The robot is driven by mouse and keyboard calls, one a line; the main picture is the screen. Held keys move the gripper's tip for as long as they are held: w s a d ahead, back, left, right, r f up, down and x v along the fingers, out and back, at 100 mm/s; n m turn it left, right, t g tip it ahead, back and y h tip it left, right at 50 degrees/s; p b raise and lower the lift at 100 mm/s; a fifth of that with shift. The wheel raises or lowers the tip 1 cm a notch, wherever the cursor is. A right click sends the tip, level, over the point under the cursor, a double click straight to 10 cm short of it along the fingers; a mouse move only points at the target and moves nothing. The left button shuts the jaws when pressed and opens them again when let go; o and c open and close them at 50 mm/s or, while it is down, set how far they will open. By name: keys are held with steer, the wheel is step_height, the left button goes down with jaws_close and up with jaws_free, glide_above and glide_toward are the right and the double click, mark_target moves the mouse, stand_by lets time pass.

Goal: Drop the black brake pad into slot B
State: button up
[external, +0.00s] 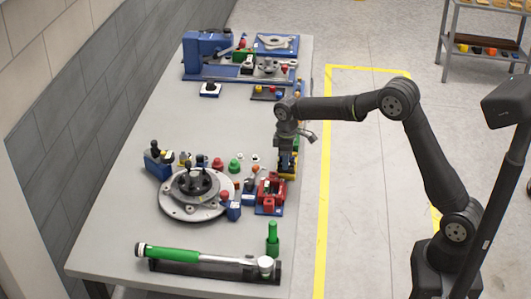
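My gripper (288,172) points down over the right edge of the grey table, just behind the red and blue fixture block (271,190). Its fingers are small and dark against yellow and blue parts there, so I cannot tell whether they are open or hold anything. I cannot pick out the black brake pad with certainty; it may be hidden or too small to tell. No slot B label is readable. A round metal plate (178,208) with a black hub (194,181) on top sits left of my gripper.
A green-handled tool (175,254) lies along the front edge, with a green cylinder (272,240) standing behind its head. Small coloured parts surround the round plate. A blue fixture (207,45) stands at the far end. The middle of the table (210,120) is mostly clear.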

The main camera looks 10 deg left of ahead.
jaws_close()
steer(key=shift+r, duration=0.1)
steer(key=shift+r, duration=0.95)
steer(key=shift+r, duration=0.1)
steer(key=shift+r, duration=1.4)
